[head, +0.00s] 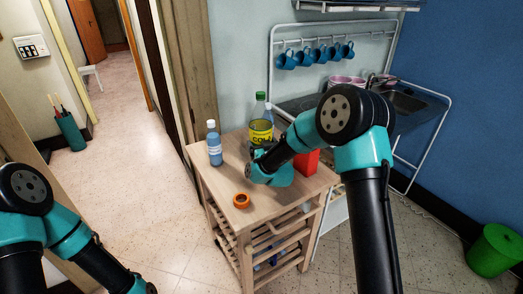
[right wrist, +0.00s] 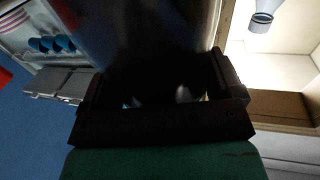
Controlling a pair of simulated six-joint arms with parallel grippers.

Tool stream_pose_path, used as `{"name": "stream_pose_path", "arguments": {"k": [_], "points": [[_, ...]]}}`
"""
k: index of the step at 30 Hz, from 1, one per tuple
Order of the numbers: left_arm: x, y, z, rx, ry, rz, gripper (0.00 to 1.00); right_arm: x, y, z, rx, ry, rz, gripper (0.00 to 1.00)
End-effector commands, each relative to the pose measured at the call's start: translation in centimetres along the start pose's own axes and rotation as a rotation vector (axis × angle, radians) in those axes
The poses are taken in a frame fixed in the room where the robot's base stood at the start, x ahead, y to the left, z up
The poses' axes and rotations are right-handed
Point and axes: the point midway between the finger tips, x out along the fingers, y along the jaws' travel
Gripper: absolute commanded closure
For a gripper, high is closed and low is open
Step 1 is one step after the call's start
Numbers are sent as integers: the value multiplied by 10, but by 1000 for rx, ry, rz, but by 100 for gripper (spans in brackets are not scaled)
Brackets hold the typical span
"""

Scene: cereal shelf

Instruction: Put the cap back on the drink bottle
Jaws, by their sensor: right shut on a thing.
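The drink bottle (head: 261,132) is a dark cola bottle with a yellow label and a green top, upright on the wooden cart in the head view. My right gripper (head: 258,153) is at its lower part, with the fingertips mostly hidden by my wrist. In the right wrist view, the jaws (right wrist: 165,95) are shut around a large dark body, with bits of yellow at their inner edges, which looks like this bottle. The green top (head: 260,96) looks like a cap on the neck, but it is small. I see no loose cap clearly.
A blue bottle with a white top (head: 214,145) stands at the cart's left. An orange ring (head: 241,200) lies near the front edge. A red box (head: 307,162) and another pale bottle (head: 270,112) are at the right and back. The cart top (head: 225,180) is clear front left.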

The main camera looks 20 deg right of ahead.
Motion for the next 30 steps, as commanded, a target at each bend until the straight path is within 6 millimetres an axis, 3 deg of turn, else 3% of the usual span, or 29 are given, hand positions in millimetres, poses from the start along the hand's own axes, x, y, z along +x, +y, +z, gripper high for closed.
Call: {"name": "stream_pose_path", "arguments": {"k": [17, 24, 30], "points": [[0, 0, 0, 0, 0, 0, 38, 17, 6, 0, 0, 5, 2, 80], [0, 0, 0, 0, 0, 0, 38, 16, 5, 30, 0, 3, 0, 80], [0, 0, 0, 0, 0, 0, 38, 16, 5, 35, 0, 4, 0, 80]]}}
